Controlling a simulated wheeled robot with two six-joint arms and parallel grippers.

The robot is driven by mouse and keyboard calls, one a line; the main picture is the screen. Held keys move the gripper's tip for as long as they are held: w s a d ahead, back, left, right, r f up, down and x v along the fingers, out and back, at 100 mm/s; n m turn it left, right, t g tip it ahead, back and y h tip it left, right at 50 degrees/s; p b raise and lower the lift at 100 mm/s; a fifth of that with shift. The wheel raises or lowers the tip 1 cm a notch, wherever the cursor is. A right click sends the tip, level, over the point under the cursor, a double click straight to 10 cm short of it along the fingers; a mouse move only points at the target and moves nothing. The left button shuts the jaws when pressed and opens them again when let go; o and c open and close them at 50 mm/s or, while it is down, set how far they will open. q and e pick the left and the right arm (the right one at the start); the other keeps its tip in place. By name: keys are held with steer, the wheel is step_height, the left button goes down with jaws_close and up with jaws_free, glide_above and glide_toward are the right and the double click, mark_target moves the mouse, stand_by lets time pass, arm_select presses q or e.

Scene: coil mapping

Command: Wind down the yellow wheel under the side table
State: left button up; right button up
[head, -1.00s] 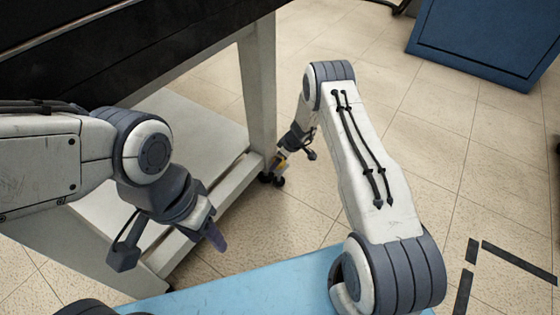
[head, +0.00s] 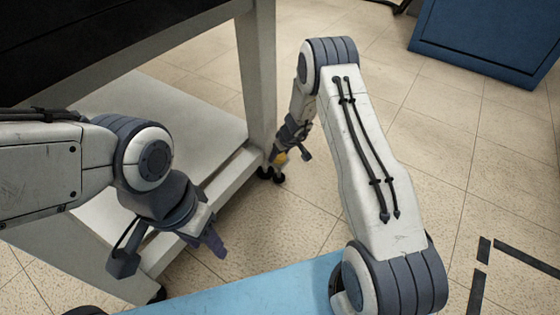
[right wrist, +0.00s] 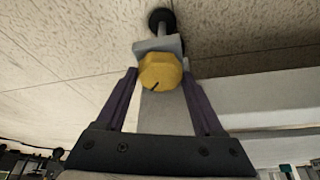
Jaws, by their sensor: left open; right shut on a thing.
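The yellow wheel (right wrist: 160,72) is a faceted knob with a short dark line on its face, low on the side table's (head: 258,75) corner leg, near a black caster (head: 272,175). A bit of the wheel shows in the head view (head: 281,158). My right gripper (right wrist: 160,80) is shut on the wheel, with one purple finger on each side; its fingertips are mostly hidden in the head view. My left gripper (head: 214,243) is open and empty, in front of the table's lower rail.
The table's pale lower shelf (head: 180,105) lies behind my left arm. A light blue surface (head: 250,292) is at the bottom of the head view. A blue cabinet (head: 485,45) stands at the top right. Tiled floor is clear between them.

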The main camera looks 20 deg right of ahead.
arm_select(q)
steer(key=shift+f+b, duration=0.3)
steer(key=shift+f, duration=0.4)
arm_select(e)
steer(key=shift+m, duration=0.5)
steer(key=o, duration=1.4)
arm_select(q)
step_height(320, 180, up, 2)
steer(key=shift+r+p, duration=0.25)
steer(key=shift+p, duration=1)
arm_select(e)
steer(key=v, duration=1)
steer(key=shift+s+a+r, duration=0.15)
steer(key=shift+r, duration=0.1)
steer(key=shift+c, duration=0.3)
